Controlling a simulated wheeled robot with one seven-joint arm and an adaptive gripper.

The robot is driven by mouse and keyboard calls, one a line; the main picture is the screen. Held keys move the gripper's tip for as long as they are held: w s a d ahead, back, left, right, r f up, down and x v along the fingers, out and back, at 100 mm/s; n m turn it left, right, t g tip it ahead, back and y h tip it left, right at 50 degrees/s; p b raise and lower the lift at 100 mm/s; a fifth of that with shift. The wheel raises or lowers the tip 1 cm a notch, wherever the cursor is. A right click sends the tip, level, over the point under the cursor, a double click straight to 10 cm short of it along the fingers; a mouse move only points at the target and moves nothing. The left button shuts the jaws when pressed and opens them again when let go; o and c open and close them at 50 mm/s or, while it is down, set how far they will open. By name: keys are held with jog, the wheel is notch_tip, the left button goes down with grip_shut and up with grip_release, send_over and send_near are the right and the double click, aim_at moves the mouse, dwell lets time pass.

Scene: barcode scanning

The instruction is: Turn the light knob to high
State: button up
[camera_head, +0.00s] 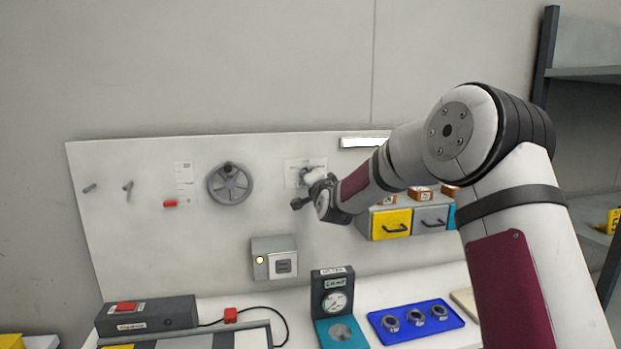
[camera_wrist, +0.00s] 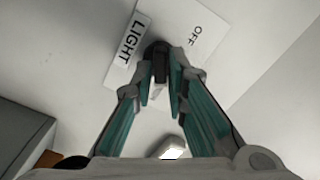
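The light knob (camera_wrist: 158,52) is dark and sits on a pale wall plate in the wrist view. The plate carries the words LIGHT (camera_wrist: 130,46) on the left and OFF (camera_wrist: 195,35) on the right. In the head view the plate (camera_head: 292,168) is on the white board, partly behind my gripper (camera_head: 308,183). My gripper's teal-lined fingers (camera_wrist: 162,75) are close together at the knob, one on each side, and appear shut on it. The fingers hide part of the knob, and its exact setting cannot be told.
A grey handwheel (camera_head: 230,184) is left of the plate. A grey switch box (camera_head: 273,258) is below. Coloured drawers (camera_head: 391,223) hang close by on the right, behind my forearm. A lit white lamp (camera_head: 364,142) is above right. A gauge (camera_head: 334,302) and blue tray (camera_head: 415,322) stand below.

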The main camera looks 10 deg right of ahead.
jog(key=shift+o, duration=0.7)
jog(key=s, duration=1.2)
